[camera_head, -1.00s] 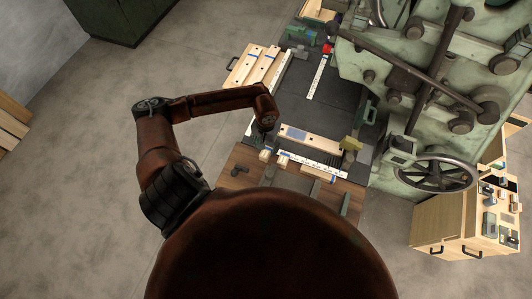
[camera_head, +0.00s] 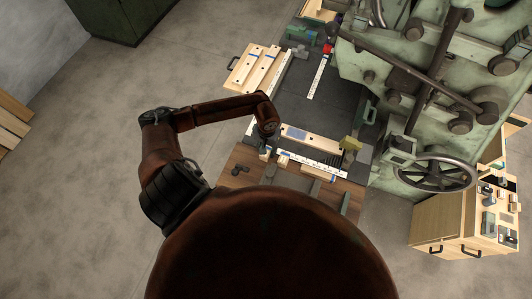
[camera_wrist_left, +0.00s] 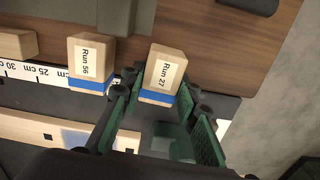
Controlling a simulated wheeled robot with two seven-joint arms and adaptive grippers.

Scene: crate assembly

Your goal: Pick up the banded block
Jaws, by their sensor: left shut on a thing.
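A wooden block with a blue band, labelled "Run 27" (camera_wrist_left: 163,72), stands between the fingertips of my left gripper (camera_wrist_left: 163,98) in the left wrist view. The gripper is shut on it near the banded end. A second blue-banded block, labelled "Run 56" (camera_wrist_left: 91,58), stands beside it, outside the fingers. In the head view my left gripper (camera_head: 266,149) is low over the bench's front part and partly hides the held block. The second block also shows there (camera_head: 283,158). My right gripper is not in view.
A white ruler (camera_head: 318,168) and a long wooden bar (camera_head: 312,138) lie close by. A wooden board with strips (camera_head: 250,68) is at the back left. A green machine with a handwheel (camera_head: 437,172) stands right of the bench. Bare wood shows at the bench's front.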

